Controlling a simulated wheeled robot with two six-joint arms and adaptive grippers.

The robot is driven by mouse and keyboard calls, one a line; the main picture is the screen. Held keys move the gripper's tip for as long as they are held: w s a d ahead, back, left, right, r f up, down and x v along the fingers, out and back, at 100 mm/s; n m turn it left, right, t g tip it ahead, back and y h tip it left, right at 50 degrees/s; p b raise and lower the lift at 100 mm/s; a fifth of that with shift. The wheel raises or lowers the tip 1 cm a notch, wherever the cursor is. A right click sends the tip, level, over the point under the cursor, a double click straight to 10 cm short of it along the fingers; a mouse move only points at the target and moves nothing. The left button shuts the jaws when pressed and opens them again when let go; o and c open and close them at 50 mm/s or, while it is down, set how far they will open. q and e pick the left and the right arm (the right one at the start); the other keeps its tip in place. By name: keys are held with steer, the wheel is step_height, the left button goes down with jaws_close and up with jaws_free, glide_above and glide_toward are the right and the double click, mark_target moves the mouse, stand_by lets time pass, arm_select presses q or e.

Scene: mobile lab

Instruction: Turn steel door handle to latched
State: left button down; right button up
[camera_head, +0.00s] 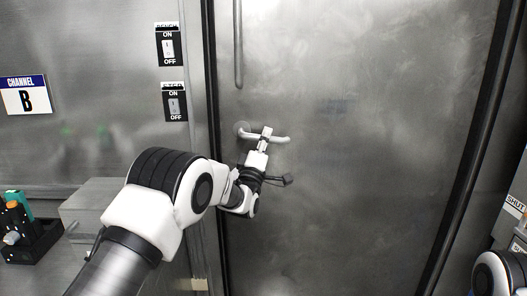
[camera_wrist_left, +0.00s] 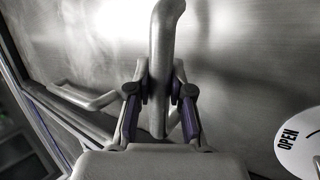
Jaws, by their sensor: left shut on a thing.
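The steel door (camera_head: 350,130) fills the middle of the head view and looks closed against its frame. Its steel handle (camera_head: 279,140) lies about level, running right from a round pivot near the door's left edge. My left gripper (camera_head: 264,139) is shut on the handle along its length. In the left wrist view, the handle (camera_wrist_left: 161,60) passes between the two fingers of my left gripper (camera_wrist_left: 160,90). A round white plate (camera_wrist_left: 298,140) reading OPEN shows there at the right edge. My right gripper is not in view.
Two ON/OFF switches (camera_head: 171,46) sit on the wall left of the door. A grey box (camera_head: 90,210) and a black holder with coloured parts (camera_head: 30,235) stand at lower left. A vertical bar (camera_head: 238,45) is above the handle.

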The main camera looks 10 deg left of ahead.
arm_select(q)
steer(key=shift+r+n+t+y+b, duration=0.15)
steer(key=shift+r+n+y+b, duration=0.1)
steer(key=shift+n+y, duration=0.4)
steer(key=shift+r+n+t+y+b, duration=0.2)
steer(key=shift+n+y, duration=0.15)
steer(key=shift+n, duration=0.5)
steer(key=shift+r, duration=0.15)
steer(key=c, duration=1)
jaws_free()
steer(key=shift+c, duration=0.2)
steer(key=v, duration=1.2)
